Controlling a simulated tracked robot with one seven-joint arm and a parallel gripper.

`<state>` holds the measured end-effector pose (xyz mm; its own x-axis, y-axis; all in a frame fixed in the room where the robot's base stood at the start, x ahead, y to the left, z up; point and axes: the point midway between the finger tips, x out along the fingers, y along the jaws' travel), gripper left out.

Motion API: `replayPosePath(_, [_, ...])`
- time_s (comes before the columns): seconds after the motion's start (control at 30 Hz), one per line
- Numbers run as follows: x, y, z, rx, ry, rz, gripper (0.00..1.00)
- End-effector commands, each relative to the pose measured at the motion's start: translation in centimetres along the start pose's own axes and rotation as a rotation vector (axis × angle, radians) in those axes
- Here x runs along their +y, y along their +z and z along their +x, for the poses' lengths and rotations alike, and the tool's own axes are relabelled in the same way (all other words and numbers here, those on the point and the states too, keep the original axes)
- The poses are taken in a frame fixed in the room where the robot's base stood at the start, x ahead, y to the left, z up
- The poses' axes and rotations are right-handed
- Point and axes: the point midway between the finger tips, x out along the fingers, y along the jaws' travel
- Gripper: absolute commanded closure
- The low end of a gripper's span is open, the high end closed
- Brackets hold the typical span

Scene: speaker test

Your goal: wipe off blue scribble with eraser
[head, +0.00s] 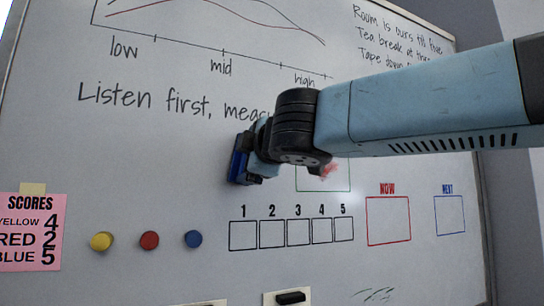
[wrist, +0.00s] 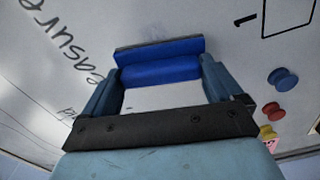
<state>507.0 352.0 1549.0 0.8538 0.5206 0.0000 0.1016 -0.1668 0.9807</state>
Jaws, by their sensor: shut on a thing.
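My gripper (head: 252,163) is at the whiteboard (head: 150,165), left of a box with a red scribble (head: 328,171). It is shut on a blue eraser (head: 238,160), which also shows between the two fingers in the wrist view (wrist: 160,62). The eraser's face is turned to the board; I cannot tell whether it touches.
Yellow (head: 101,241), red (head: 149,240) and blue (head: 193,239) magnets sit at the lower left, beside a pink scores note (head: 31,232). Numbered boxes (head: 298,232) and the NOW box (head: 388,221) lie below my arm.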

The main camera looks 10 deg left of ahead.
Motion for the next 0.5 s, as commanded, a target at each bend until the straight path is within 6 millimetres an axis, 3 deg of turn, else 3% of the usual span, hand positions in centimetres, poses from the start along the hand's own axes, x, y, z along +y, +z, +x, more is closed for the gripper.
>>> replayPosePath(0.5, [0.2, 0.92, 0.36, 0.001, -0.001, 0.0, 0.36])
